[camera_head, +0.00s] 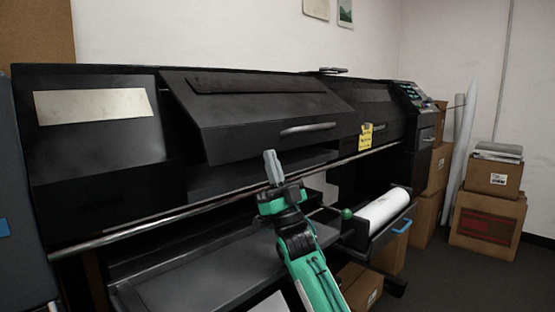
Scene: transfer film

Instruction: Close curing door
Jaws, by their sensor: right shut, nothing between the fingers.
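The curing door is most likely the wide black flap (235,118) in the middle of the large black printer. It stands tilted out from the printer's front, with its lower edge forward and a dark gap under it. A grey bar handle (308,128) sits near its lower right. My right gripper (271,158) points up, below and to the left of the handle in the picture. Its grey fingers are together and empty. It appears apart from the door, though the depth is hard to judge. My left gripper is not in view.
A long metal rail (180,215) runs across the printer's front below the flap. An open drawer (390,228) holding a white roll (384,207) juts out at right. A yellow tag (366,135) hangs right of the flap. Cardboard boxes (487,220) stand at far right beside open floor.

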